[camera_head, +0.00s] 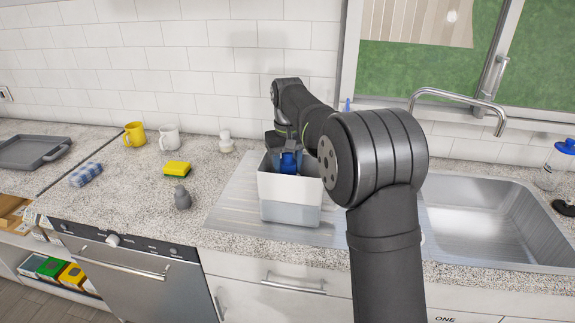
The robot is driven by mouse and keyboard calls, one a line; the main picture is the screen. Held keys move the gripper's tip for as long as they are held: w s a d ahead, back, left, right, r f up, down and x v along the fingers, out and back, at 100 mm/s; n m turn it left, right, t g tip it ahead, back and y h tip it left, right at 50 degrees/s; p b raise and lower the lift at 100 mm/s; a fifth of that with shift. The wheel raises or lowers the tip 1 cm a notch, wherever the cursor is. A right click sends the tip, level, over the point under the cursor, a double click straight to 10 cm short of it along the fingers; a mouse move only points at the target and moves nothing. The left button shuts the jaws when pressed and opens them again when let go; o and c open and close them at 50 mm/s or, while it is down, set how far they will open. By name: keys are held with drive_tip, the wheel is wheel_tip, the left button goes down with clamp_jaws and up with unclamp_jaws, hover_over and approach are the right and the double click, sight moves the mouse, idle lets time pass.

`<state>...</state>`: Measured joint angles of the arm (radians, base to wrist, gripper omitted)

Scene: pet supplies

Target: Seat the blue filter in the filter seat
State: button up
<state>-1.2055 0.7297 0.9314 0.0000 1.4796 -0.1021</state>
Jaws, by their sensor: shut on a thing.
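The blue filter (289,163) is held in my gripper (284,150), which is shut on it. The gripper points down at the opening of a white box-shaped container (290,187) with a grey, see-through-looking lower part. The filter's lower end is hidden behind the container's front wall. The filter seat is not visible; the container's inside is hidden from this view. I cannot tell whether the filter touches anything inside.
The container stands on a ridged metal drainboard (235,215) left of the sink (485,225). A grey figure-like object (182,198), yellow sponge (177,168), white mug (169,138) and yellow mug (134,134) stand to the left. A faucet (470,97) arches behind the sink.

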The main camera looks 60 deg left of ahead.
drive_tip(key=shift+f, duration=0.9)
drive_tip(key=o, duration=1.1)
wheel_tip(320, 180, up, 18)
drive_tip(key=shift+f, duration=0.25)
wheel_tip(320, 180, down, 18)
drive_tip(key=shift+r, duration=0.25)
idle(0.5)
drive_tip(key=shift+r, duration=0.15)
